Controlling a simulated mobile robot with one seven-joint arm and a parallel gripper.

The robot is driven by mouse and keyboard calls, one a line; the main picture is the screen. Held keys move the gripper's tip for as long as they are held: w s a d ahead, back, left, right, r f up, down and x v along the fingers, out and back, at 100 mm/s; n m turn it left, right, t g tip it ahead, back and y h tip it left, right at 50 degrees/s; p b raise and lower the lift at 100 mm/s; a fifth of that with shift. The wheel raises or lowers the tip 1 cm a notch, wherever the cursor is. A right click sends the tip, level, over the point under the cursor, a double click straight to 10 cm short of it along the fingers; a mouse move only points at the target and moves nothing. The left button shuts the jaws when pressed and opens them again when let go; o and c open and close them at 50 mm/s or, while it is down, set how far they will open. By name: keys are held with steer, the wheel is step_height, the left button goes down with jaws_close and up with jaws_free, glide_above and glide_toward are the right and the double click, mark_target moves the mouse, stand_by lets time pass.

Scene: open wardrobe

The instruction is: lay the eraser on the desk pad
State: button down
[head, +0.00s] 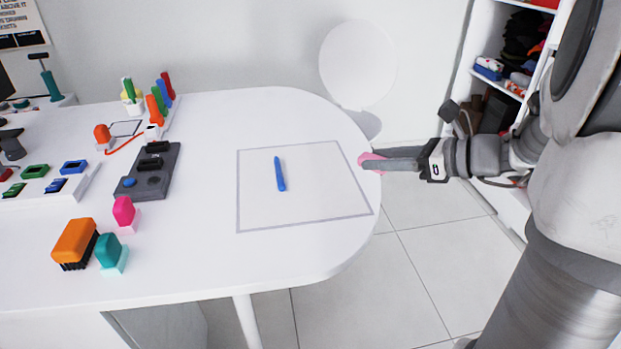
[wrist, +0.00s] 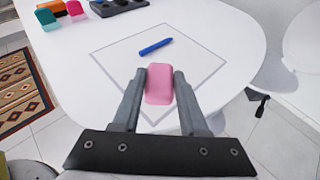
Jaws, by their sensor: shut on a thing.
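My gripper (head: 368,163) is shut on a pink eraser (wrist: 159,84); in the wrist view the eraser sits between the two fingers (wrist: 159,88). In the head view only the eraser's pink tip (head: 367,158) shows past the fingers, at the table's right edge. The desk pad (head: 260,215) is a white area with a grey outline on the white table, left of my gripper. In the wrist view the pad (wrist: 112,66) lies beyond and below the eraser. The eraser appears held above the table; the exact height is unclear.
A blue pen (head: 280,174) lies on the pad. Left of the pad are a dark tray (head: 150,175), a pink-and-white block (head: 124,212), a teal one (head: 109,252) and an orange brush (head: 74,242). A round white chair back (head: 357,65) stands behind the table. The pad's right part is clear.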

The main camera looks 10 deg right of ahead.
steer(key=b, duration=0.3)
glide_above(327, 194)
step_height(327, 194, down, 7)
steer(key=shift+f+b, duration=0.95)
steer(key=shift+f, duration=0.95)
steer(key=shift+f, duration=0.15)
steer(key=shift+c, duration=2.2)
jaws_free()
steer(key=shift+s+d+r, duration=0.1)
steer(key=shift+d+r, duration=0.15)
steer(key=shift+r, duration=0.1)
steer(key=p+v, duration=0.3)
steer(key=v, duration=0.8)
steer(key=shift+s+d, duration=0.15)
steer(key=shift+s, duration=0.05)
